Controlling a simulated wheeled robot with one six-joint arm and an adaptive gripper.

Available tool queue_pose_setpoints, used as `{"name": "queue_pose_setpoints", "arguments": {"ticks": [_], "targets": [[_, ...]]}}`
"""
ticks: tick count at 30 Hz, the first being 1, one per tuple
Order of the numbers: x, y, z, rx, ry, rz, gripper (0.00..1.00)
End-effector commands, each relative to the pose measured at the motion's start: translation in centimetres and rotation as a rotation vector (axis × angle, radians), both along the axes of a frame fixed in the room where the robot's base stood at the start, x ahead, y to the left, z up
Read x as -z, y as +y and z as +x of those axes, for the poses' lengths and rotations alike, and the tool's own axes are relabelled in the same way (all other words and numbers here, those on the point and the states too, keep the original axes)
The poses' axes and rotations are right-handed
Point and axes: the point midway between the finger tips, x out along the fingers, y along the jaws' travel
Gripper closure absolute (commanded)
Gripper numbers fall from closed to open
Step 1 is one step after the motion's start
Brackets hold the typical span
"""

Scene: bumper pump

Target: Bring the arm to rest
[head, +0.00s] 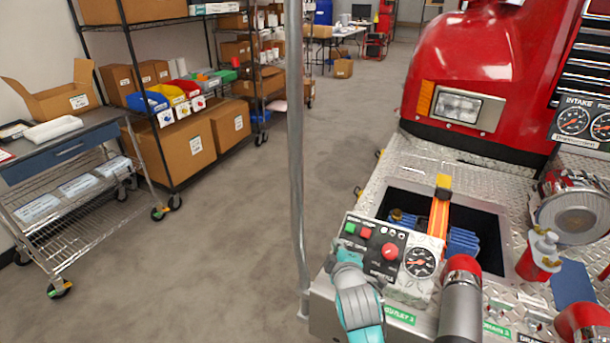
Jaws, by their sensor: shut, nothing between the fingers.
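I cannot make out my gripper in the head view, and no fingers show. The pump control panel (389,252) stands on the truck's bumper. It has green and red buttons, a red knob (390,250) and a round gauge (420,262). A grey and teal piece (358,302) reaches up in front of the panel's left part. I cannot tell for certain what it is. A grey cylinder with a red top (461,300) stands to the right of it.
Behind the panel is an open bumper well (487,222) with blue folded hose (462,242) and an orange strap (439,215). A grey upright pole (296,150) stands left of the bumper. Shelving (135,60) and a wire cart (75,215) line the left. The floor (220,250) between is clear.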

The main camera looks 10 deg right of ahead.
Motion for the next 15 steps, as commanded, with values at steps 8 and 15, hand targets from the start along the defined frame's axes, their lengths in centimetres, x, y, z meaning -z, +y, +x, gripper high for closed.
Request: {"name": "queue_pose_setpoints", "arguments": {"ticks": [8,15], "targets": [[3.7,-0.1,-4.0,0.008,-0.002,0.072,1.0],[8.5,-0.2,-11.8,0.027,-0.017,0.219,1.0]]}}
